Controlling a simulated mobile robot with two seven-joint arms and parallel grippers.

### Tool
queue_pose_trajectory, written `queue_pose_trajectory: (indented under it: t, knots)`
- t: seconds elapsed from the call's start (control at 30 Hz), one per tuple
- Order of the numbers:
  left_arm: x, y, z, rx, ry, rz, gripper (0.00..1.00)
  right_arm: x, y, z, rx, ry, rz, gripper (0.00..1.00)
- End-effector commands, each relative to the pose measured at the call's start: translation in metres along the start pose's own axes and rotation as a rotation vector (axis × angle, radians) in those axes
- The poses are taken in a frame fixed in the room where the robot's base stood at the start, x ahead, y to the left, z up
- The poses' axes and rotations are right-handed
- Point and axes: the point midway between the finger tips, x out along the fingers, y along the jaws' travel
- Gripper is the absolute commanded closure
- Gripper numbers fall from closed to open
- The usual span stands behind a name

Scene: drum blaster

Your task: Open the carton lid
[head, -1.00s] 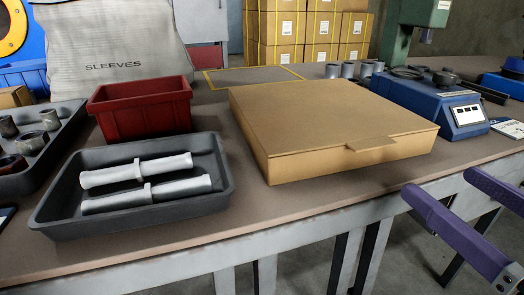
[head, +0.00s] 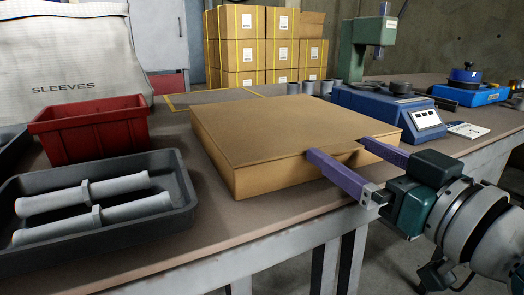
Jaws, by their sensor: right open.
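The flat brown carton (head: 268,171) lies on the workbench with its lid (head: 275,122) shut. The lid's front tab is at the front edge, largely hidden behind my right gripper's fingers. My right gripper (head: 335,147) comes in from the right with its purple fingers spread at the carton's front right edge, one on each side of the tab area. It is open and holds nothing. I cannot tell whether the fingers touch the carton. My left gripper is not in view.
A black tray (head: 183,203) with two grey handled parts (head: 95,200) and a red bin (head: 92,130) stand left of the carton. A blue scale (head: 380,108) and several grey cylinders are behind it to the right. Bare bench (head: 215,232) lies in front.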

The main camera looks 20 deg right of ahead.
Motion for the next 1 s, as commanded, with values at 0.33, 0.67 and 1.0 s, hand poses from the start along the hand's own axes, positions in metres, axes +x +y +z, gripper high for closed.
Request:
queue_pose_trajectory:
  t: [0.33, 0.67, 1.0]
  knots:
    - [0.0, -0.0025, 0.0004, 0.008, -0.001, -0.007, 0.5, 0.0, -0.0001, 0.0, 0.0, 0.0, 0.0, 0.16]
    - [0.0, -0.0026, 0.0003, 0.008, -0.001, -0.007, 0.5, -0.0001, -0.0002, 0.0, 0.0, 0.0, 0.0, 0.53]
    - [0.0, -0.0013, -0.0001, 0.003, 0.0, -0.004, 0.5, -0.0001, -0.0002, -0.0001, 0.0, 0.0, 0.0, 0.91]
